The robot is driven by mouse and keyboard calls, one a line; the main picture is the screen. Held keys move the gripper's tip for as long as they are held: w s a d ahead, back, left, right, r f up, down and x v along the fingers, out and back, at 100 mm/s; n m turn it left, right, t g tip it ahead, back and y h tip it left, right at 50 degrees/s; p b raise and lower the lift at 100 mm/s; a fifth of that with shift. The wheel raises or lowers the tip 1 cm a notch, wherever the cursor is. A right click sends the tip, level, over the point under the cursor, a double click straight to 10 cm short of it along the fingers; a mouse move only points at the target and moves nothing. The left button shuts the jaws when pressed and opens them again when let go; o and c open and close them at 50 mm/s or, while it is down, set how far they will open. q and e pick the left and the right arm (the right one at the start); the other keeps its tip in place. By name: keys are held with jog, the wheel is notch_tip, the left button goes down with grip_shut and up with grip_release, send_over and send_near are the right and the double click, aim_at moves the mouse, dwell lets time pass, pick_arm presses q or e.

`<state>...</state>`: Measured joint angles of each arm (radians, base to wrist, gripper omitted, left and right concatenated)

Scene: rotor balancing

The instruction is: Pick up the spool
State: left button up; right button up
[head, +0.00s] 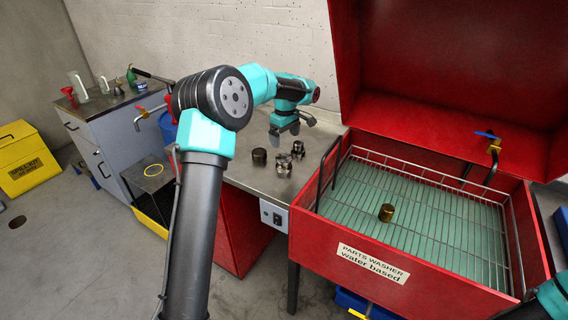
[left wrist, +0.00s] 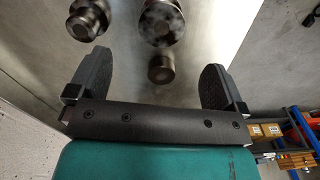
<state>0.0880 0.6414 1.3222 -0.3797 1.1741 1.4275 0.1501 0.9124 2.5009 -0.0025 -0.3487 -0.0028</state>
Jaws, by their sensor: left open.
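Several small metal parts stand on the steel bench top: a dark, squat cylinder (head: 259,156), a shiny stepped part (head: 284,163) and another shiny part (head: 298,149). I cannot tell for sure which is the spool. My left gripper (head: 292,131) is open and empty above and behind these parts. In the left wrist view, a stepped metal part (left wrist: 162,20) and a smaller round end (left wrist: 161,68) lie in line with the gap between the open fingers (left wrist: 160,85). Another part (left wrist: 90,18) is at upper left. My right gripper is out of view.
A red parts washer (head: 375,268) with a wire basket stands at right, a brass cylinder (head: 386,212) inside it. A black bent handle (head: 328,170) rises between bench and washer. A grey cabinet (head: 85,135) with bottles stands at left.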

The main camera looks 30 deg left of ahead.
aim_at(284, 157)
pick_arm(q)
notch_tip(284, 157, down, 6)
jog(key=shift+f, duration=0.25)
jog(key=shift+f, duration=0.1)
jog(key=shift+s+a+f, duration=0.1)
jog(key=shift+f, duration=2.35)
jog(key=shift+c, duration=0.5)
jog(key=c, duration=1)
